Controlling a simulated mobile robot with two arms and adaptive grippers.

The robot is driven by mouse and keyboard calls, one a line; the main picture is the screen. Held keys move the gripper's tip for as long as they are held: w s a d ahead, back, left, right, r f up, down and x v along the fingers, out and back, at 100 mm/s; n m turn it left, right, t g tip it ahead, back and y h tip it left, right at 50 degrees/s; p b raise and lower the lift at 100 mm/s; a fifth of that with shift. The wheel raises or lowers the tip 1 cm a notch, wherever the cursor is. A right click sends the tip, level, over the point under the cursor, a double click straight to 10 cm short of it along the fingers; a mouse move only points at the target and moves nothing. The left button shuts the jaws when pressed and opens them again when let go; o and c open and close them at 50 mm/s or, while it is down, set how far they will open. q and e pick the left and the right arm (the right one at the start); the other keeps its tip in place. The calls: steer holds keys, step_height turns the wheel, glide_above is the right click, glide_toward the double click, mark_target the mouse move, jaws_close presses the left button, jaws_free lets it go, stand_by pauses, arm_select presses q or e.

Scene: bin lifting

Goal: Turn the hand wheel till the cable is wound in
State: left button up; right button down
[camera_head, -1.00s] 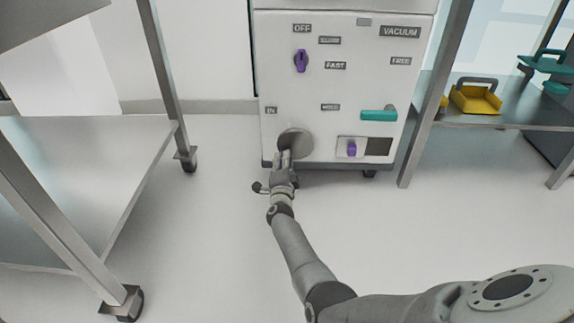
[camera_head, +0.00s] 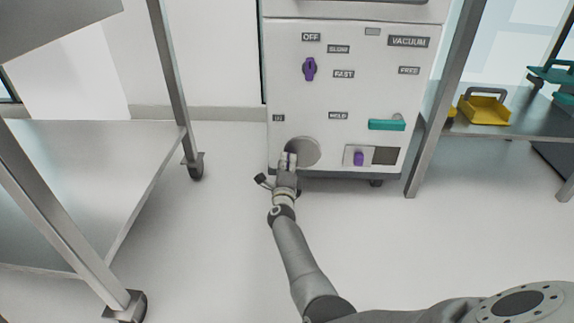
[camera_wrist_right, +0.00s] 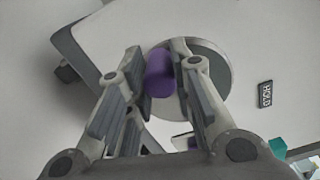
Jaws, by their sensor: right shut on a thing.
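The hand wheel (camera_head: 306,150) is a round grey disc low on the front of a white machine, below and right of the "IN" label. Its purple grip shows in the right wrist view (camera_wrist_right: 159,73), standing out from the disc (camera_wrist_right: 215,70). My right gripper (camera_head: 289,160) is at the lower left of the wheel. In the wrist view its fingers (camera_wrist_right: 160,62) lie on both sides of the purple grip, shut on it. The fingers hide part of the wheel. I see no cable. My left gripper is out of view.
The machine's panel also bears a purple knob (camera_head: 309,69), a teal lever (camera_head: 387,125) and a small purple control (camera_head: 358,159). A wheeled metal table (camera_head: 95,165) stands at the left. A shelf (camera_head: 500,141) at the right holds a yellow tray (camera_head: 484,110). The floor between is clear.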

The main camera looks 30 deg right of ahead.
stand_by(0.3)
steer(key=c, duration=1.3)
jaws_free()
steer(key=shift+o, duration=0.2)
